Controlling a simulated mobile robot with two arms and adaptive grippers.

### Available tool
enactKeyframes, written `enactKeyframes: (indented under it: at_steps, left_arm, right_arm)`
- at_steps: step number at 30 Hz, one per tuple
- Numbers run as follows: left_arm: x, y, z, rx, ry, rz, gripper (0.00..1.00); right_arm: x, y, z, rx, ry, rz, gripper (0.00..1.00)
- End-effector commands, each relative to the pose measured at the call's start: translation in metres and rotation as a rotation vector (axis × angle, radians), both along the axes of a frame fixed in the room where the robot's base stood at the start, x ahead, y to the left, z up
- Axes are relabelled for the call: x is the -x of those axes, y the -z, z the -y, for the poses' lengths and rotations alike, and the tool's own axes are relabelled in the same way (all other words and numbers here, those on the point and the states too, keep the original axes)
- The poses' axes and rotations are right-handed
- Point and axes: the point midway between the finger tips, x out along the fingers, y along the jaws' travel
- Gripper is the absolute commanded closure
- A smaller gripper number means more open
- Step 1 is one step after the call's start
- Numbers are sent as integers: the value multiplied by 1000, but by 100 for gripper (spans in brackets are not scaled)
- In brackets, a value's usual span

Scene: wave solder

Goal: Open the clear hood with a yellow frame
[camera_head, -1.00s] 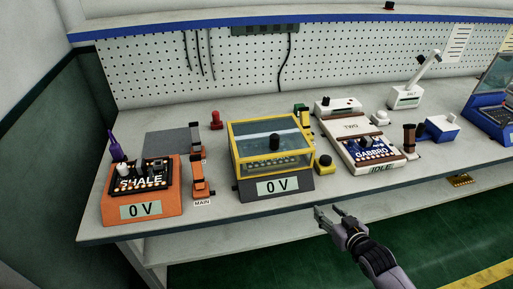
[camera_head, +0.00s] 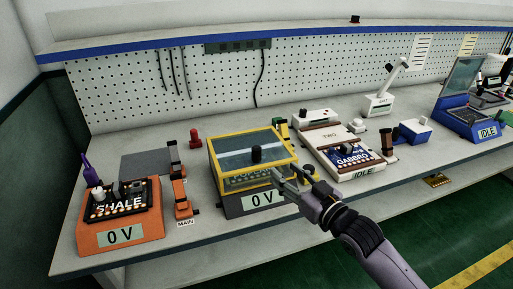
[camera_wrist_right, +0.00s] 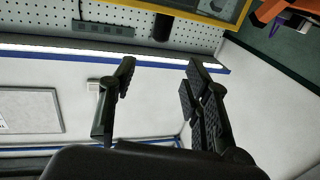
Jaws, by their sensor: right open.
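The hood's yellow frame (camera_wrist_right: 213,20) crosses the top of that view. My right gripper (camera_head: 276,180) is open, with its fingertips in front of the hood's right front. Between its fingers in the wrist view (camera_wrist_right: 160,72) there is nothing. I cannot tell whether it touches the frame. My left gripper is not in view.
The orange SHALE unit (camera_head: 121,235) and orange clamps (camera_head: 180,191) stand to the left. The GABBRO unit (camera_head: 350,158) stands close on the right. A pegboard (camera_head: 330,77) and a blue-edged shelf (camera_head: 150,49) are behind. The bench's front strip has free room.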

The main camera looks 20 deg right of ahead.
Motion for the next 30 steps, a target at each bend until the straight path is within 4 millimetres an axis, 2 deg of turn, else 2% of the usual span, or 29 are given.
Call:
enactKeyframes:
  at_steps: [9, 15, 21, 30]
  left_arm:
    - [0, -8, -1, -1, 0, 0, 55]
    - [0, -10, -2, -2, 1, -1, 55]
    - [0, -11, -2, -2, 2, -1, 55]
    - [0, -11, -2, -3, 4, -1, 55]
  right_arm:
    - [-69, -2, -20, -1, 2, 3, 56]
    - [-106, -2, -32, -1, 1, 2, 56]
    - [-129, 0, -39, -1, 1, 0, 56]
    - [-135, 0, -41, 1, 1, 0, 56]
